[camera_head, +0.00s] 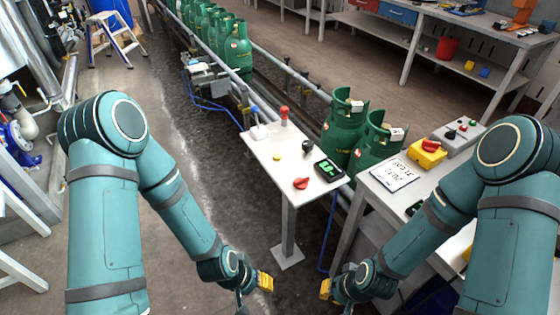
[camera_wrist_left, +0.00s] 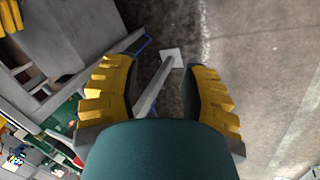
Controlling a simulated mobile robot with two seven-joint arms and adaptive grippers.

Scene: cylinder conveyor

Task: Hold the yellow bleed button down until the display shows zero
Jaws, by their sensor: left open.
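The small yellow bleed button (camera_head: 277,157) sits on the white top of a pedestal panel (camera_head: 262,147) in the head view. The display (camera_head: 328,169) is a dark box with lit green characters at the panel's right side; I cannot read them surely. My left gripper (camera_head: 262,285) is low in front of the panel, well apart from the button. In the left wrist view its yellow-padded fingers (camera_wrist_left: 158,90) are spread with nothing between them. My right gripper (camera_head: 326,290) is also low, to the right of the left one; its opening cannot be made out.
The panel also bears a red knob (camera_head: 301,183), a black knob (camera_head: 307,147) and a red fitting (camera_head: 284,113). Green cylinders (camera_head: 343,125) stand close behind its right side. A side table (camera_head: 375,185) with a paper sign is at right. Floor left of the pedestal is clear.

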